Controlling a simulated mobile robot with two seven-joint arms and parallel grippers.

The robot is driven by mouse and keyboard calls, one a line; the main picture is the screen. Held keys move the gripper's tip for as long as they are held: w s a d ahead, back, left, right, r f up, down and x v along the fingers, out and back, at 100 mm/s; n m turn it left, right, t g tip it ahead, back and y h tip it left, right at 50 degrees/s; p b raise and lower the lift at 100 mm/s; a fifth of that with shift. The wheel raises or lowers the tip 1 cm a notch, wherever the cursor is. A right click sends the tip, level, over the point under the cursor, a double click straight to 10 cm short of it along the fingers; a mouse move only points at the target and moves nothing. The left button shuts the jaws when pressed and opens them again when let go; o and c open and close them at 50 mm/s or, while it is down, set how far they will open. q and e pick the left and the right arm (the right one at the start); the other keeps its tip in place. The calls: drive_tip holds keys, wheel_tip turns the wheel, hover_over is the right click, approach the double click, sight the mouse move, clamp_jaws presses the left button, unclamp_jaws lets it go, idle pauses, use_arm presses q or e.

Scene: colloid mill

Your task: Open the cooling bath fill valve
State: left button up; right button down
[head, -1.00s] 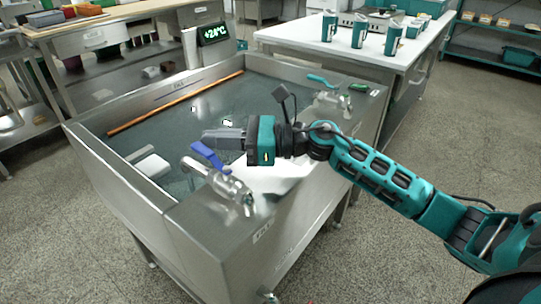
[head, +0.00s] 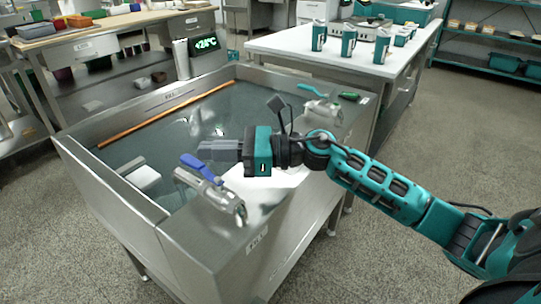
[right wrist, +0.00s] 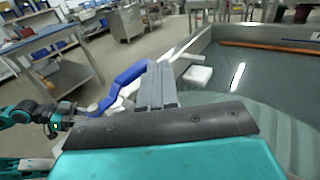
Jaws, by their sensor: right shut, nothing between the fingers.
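The steel cooling bath (head: 84,168) holds water. A valve (head: 213,187) with a blue lever (head: 198,166) sits on its near-left rim; the lever slants up and left from the valve body. A second valve (head: 323,109) with a teal lever (head: 309,89) sits on the right rim. I cannot read which label belongs to which. My right gripper (head: 203,151) is shut and empty, just above the blue lever in the head view. In the right wrist view its fingers are right beside the blue lever (right wrist: 128,76); contact is unclear. My left gripper (right wrist: 60,123) shows partly, its fingers unclear.
A copper-coloured rod (head: 165,115) lies along the far side, and a white block (head: 143,177) is at the left wall. Floor at right is open.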

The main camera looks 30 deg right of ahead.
drive_tip(key=v, duration=1.1)
drive_tip(key=shift+s+d, duration=0.2)
